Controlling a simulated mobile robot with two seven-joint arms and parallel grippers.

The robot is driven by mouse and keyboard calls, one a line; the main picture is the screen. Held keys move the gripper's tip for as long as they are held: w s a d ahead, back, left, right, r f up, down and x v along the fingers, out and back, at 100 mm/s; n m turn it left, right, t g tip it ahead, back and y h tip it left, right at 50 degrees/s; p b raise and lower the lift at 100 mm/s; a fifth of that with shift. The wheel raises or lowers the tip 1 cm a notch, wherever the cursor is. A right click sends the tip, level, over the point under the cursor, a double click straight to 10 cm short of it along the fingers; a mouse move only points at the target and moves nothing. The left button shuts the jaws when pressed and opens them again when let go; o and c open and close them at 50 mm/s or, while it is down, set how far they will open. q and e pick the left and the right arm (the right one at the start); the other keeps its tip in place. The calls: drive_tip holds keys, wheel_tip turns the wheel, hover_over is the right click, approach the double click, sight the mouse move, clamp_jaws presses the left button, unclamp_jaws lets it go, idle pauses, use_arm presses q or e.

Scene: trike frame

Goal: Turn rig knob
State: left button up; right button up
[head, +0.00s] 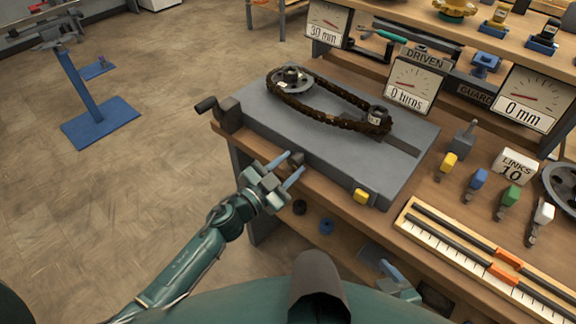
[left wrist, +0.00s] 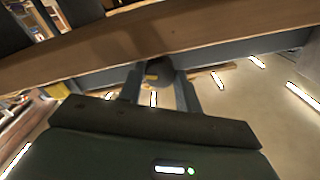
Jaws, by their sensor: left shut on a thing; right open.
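The rig is a grey slab (head: 262,118) on the workbench, with a chain (head: 335,116) around two sprockets. A dark knob (head: 296,158) sits at its front edge. My left gripper (head: 284,172) is shut on this knob, with one finger on each side. In the left wrist view the dark knob (left wrist: 160,76) shows between the two fingers of the left gripper (left wrist: 161,92); its far side is hidden. My right gripper (head: 393,277) is low in front of the bench, open and partly hidden, apart from the rig.
A crank handle (head: 217,109) juts from the rig's left end, and a yellow block (head: 362,196) is at its front right. Dials on the bench read "0 turns" (head: 409,88), "0 mm" (head: 526,100) and "30 mm" (head: 326,24). The floor at left is mostly clear.

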use_arm(q)
drive_tip(key=o, duration=1)
drive_tip(key=v, duration=1.3)
drive_tip(key=shift+s+a, duration=0.1)
